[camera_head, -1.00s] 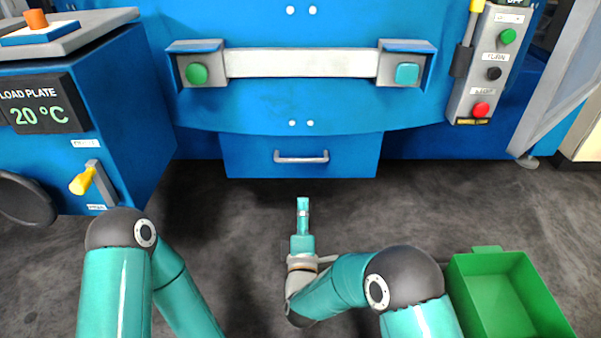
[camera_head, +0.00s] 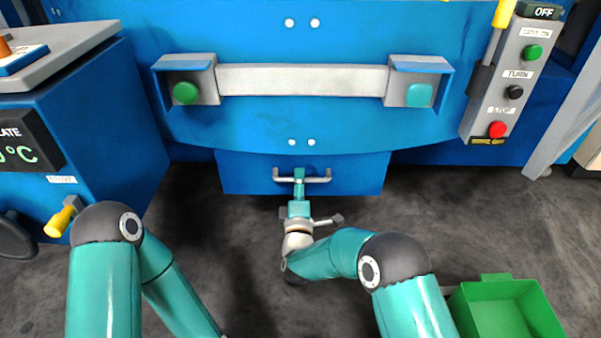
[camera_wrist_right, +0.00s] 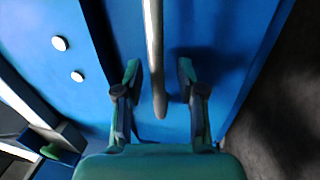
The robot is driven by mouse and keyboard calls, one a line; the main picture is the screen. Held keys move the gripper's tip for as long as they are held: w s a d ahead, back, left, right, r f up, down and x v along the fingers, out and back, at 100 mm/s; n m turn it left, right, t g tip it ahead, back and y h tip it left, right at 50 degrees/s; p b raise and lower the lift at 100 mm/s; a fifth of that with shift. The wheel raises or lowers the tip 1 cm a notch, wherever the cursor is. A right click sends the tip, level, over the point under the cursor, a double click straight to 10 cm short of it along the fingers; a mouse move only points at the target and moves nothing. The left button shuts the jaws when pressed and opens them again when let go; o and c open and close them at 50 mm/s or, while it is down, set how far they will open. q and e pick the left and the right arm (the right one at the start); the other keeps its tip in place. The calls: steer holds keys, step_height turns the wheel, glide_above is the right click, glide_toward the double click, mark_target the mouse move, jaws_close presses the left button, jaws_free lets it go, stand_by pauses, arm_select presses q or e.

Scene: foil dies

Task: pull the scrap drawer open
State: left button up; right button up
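The scrap drawer (camera_head: 350,178) is the blue front low on the press, and it looks shut. Its grey bar handle (camera_head: 318,180) runs crosswise on the front. My right gripper (camera_head: 299,175) is at the middle of the handle in the head view. In the right wrist view my right gripper (camera_wrist_right: 158,80) is open, with the handle (camera_wrist_right: 155,55) between its two fingers. A gap shows on each side of the bar, so the fingers do not grip it. My left arm is at the lower left, and its gripper is out of view.
A green bin (camera_head: 505,312) stands on the floor at lower right. A button panel (camera_head: 508,80) is at the right of the press. A blue cabinet with a yellow lever (camera_head: 62,218) is at the left.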

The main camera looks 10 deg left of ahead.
steer(key=shift+w+d, duration=0.2)
steer(key=shift+w, duration=0.1)
steer(key=c, duration=0.7)
jaws_close()
